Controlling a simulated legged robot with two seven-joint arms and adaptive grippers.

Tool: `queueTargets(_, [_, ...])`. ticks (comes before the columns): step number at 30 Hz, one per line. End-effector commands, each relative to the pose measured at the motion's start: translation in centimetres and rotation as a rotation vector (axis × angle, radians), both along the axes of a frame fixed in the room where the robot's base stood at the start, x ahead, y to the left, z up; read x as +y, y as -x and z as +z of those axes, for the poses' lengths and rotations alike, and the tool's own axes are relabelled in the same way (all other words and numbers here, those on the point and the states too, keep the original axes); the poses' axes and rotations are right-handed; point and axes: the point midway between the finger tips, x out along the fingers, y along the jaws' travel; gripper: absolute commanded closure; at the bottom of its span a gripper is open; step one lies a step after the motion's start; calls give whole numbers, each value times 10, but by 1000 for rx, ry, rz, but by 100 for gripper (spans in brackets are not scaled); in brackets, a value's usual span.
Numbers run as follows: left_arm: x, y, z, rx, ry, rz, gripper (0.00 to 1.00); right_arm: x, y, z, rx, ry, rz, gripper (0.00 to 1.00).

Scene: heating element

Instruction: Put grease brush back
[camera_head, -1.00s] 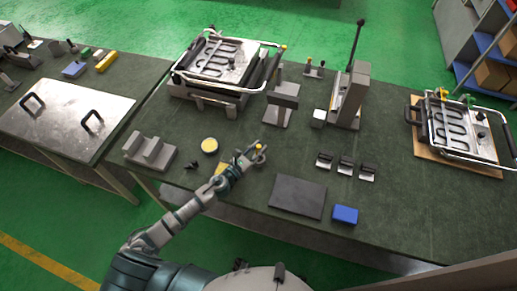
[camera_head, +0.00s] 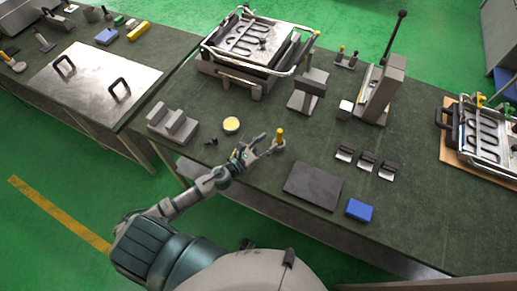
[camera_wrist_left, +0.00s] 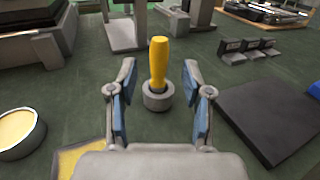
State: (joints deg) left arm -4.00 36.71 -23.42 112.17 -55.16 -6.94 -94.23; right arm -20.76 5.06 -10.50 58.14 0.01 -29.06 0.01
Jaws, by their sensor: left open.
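The grease brush, seen by its yellow handle (camera_head: 280,134), stands upright in a small round grey holder (camera_head: 278,146) on the green bench top. The handle (camera_wrist_left: 159,62) and holder (camera_wrist_left: 158,97) also show in the left wrist view; the bristle end is hidden inside the holder. My left gripper (camera_head: 261,145) is open and empty. It is just to the left of the holder in the head view. In the wrist view its fingers (camera_wrist_left: 159,80) are spread to either side of the brush, with gaps on both sides. My right gripper is out of view.
A round tin with yellow contents (camera_head: 231,125) and a yellow-topped flat piece (camera_wrist_left: 78,160) lie near my left gripper. A dark plate (camera_head: 313,186) and a blue block (camera_head: 359,210) lie to the right. A framed heating fixture (camera_head: 258,45) stands behind.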

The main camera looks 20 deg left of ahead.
Motion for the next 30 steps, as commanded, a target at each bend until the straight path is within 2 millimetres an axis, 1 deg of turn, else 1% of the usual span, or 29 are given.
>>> queueTargets(1, [4,11,-4,3,0,-1,50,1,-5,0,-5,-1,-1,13])
queueTargets(3, [9,23,-3,4,-1,-2,50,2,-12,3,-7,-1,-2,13])
queueTargets(6, [15,34,-3,4,1,1,50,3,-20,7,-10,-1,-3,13])
queueTargets(9, [19,41,-2,1,0,1,50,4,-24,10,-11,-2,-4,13])
queueTargets(14, [20,45,0,0,0,0,50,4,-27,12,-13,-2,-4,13])
queueTargets(30, [21,45,0,0,0,0,50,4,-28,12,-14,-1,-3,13])
